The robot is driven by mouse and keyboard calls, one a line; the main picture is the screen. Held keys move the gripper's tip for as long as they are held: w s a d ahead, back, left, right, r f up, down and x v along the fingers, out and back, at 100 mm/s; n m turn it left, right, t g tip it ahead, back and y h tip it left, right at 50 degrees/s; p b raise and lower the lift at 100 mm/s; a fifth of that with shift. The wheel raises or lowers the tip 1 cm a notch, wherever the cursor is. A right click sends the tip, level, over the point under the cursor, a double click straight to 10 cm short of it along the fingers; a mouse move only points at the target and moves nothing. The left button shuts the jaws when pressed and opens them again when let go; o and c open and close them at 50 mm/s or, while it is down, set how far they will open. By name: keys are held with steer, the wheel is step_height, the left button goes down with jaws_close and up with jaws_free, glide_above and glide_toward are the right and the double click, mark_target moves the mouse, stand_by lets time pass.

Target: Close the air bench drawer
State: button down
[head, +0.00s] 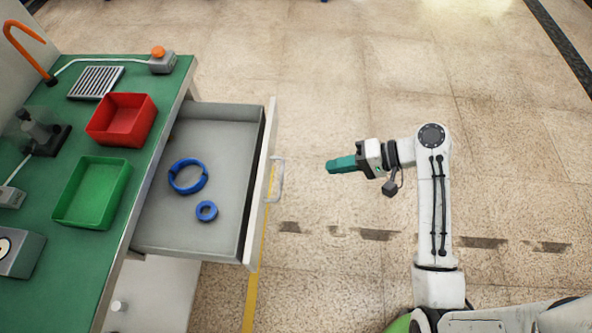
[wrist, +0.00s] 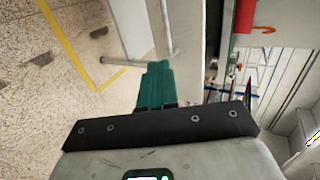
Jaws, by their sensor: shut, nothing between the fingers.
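The air bench drawer (head: 222,130) is pulled out from the green-topped bench (head: 160,105) in the head view. Two blue rings, a larger one (head: 188,189) and a smaller one (head: 206,211), lie in it. Its pale front panel (head: 259,190) carries a light handle (head: 277,180). My gripper (head: 330,167), with teal fingers, is to the right of the handle, apart from it, pointing left at the drawer front. The fingers are shut and empty. In the wrist view the teal fingers (wrist: 155,85) show in front of a pale panel with a handle.
On the bench are a red bin (head: 122,120), a green bin (head: 92,192), a grilled plate (head: 95,82) and an orange-knobbed box (head: 162,61). The floor right of the drawer is clear, with a yellow line (head: 257,285) under the drawer front.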

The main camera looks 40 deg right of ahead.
steer(key=r+x, duration=0.1)
steer(key=x, duration=0.9)
steer(key=shift+w+a+f, duration=0.2)
steer(key=shift+w+a, duration=0.2)
steer(key=shift+w, duration=0.05)
glide_above(198, 175)
steer(key=shift+s+d+b, duration=0.1)
steer(key=shift+d+b, duration=0.1)
steer(key=shift+b, duration=0.1)
steer(key=shift+w+a+r, duration=0.1)
steer(key=shift+w+a, duration=0.1)
steer(key=shift+w, duration=0.05)
steer(key=shift+s, duration=0.1)
